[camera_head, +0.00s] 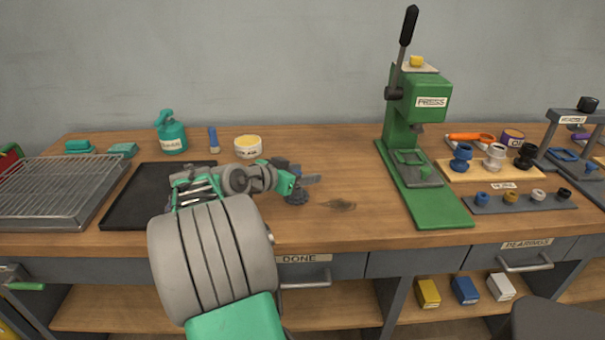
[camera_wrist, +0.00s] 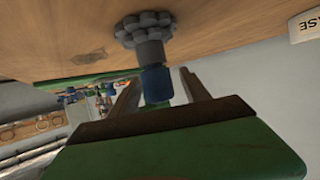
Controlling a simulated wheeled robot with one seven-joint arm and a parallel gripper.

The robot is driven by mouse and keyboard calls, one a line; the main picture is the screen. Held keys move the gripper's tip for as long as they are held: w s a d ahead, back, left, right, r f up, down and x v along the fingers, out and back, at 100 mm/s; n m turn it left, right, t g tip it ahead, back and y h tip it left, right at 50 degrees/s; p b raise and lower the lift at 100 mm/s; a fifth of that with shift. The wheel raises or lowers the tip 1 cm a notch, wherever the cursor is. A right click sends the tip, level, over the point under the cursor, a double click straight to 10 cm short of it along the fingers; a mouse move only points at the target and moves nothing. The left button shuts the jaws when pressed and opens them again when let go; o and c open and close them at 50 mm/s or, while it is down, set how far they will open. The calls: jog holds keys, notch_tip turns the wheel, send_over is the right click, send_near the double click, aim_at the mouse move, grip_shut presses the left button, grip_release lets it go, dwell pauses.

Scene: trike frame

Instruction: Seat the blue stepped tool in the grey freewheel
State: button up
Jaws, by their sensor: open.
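The grey freewheel (camera_wrist: 140,28) is a dark toothed disc lying on the bench; in the head view it shows (camera_head: 296,197) just below my gripper (camera_head: 300,178). In the wrist view the blue stepped tool (camera_wrist: 156,84) stands in line with the freewheel, with a grey neck between its blue part and the disc. How deep the neck goes into the freewheel is hidden. My gripper (camera_wrist: 158,80) is open, one finger on each side of the blue part, with a visible gap on the right. In the head view the arm mostly covers the tool.
A black tray (camera_head: 130,205) and wire rack (camera_head: 60,190) lie to the left. The green press (camera_head: 418,100) stands right. Bench between gripper and press is clear.

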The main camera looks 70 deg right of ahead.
jog(key=v, duration=0.7)
jog(key=shift+w+a+r, duration=0.1)
jog(key=shift+a+r, duration=0.05)
jog(key=shift+a, duration=0.25)
jog(key=w+a+n+t+y+p, duration=0.35)
jog(key=w+a+n, duration=0.3)
jog(key=a, duration=0.45)
jog(key=w+a+n+t+y+p, duration=0.3)
jog(key=w+a+n+t+p, duration=0.15)
jog(key=w+a, duration=0.4)
jog(key=s+a+n+y+p, duration=0.2)
jog(key=a+n, duration=0.3)
jog(key=a, duration=0.7)
jog(key=s+a+n+y+p, duration=0.3)
jog(key=s+a+n+y, duration=0.1)
jog(key=a, duration=0.9)
jog(key=shift+s+a+r+n+g, duration=0.3)
jog(key=shift+s+r+n, duration=0.1)
jog(key=shift+n, duration=0.5)
